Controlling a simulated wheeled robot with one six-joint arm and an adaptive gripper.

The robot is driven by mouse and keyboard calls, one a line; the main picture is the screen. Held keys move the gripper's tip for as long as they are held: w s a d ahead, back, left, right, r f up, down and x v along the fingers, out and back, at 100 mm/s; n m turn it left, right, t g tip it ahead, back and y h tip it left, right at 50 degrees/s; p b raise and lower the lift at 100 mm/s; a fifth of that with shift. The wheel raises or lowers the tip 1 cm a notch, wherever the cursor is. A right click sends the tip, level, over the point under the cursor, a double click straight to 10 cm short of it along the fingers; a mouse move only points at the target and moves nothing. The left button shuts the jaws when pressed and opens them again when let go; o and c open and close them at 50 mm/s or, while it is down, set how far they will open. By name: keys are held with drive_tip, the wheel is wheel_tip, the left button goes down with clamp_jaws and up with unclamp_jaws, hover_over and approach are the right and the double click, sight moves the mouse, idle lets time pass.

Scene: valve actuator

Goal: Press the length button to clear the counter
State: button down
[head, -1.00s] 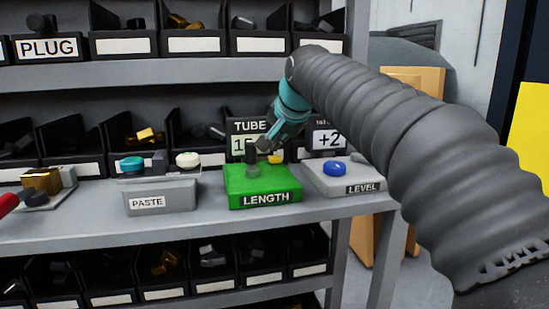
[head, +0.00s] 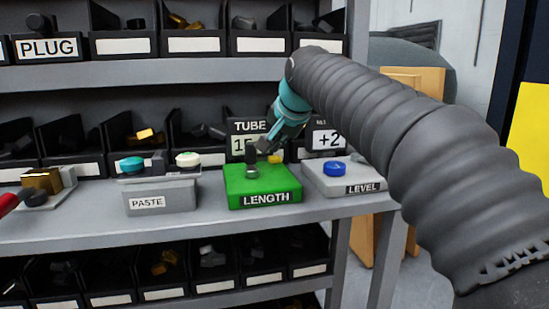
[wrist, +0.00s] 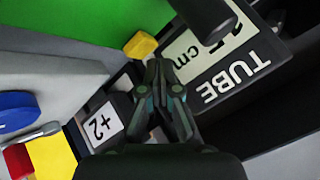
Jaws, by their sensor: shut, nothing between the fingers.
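The green LENGTH box (head: 262,187) stands on the grey middle shelf. A dark upright knob (head: 252,160) and a small yellow button (head: 276,157) are on its top. In the wrist view the yellow button (wrist: 141,45) is at the green edge and the dark knob (wrist: 207,18) is at the top. My gripper (head: 263,148) is shut and empty, just above the back of the box beside the knob. In the wrist view its fingertips (wrist: 158,68) are close to the yellow button; I cannot tell whether they touch. The TUBE display (wrist: 215,50) shows a partly covered number in cm.
The grey LEVEL box (head: 345,180) with a blue button (head: 334,168) stands right of the green box, a "+2" display (head: 328,140) behind it. The PASTE box (head: 160,197) is to the left. Black bins (head: 130,150) line the shelves behind. My arm fills the right side.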

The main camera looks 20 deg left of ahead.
sight(277, 158)
drive_tip(key=shift+f, duration=0.35)
drive_tip(key=shift+f+b, duration=0.45)
drive_tip(key=shift+f, duration=0.05)
idle(1.0)
drive_tip(key=shift+r, duration=0.15)
drive_tip(key=shift+r+p, duration=0.8)
drive_tip(key=shift+p, duration=0.2)
wheel_tip(277, 158, up, 3)
drive_tip(key=p, duration=0.2)
drive_tip(key=shift+f+p, duration=0.1)
drive_tip(key=shift+p, duration=0.25)
drive_tip(key=shift+r, duration=1.1)
drive_tip(key=shift+d, duration=0.1)
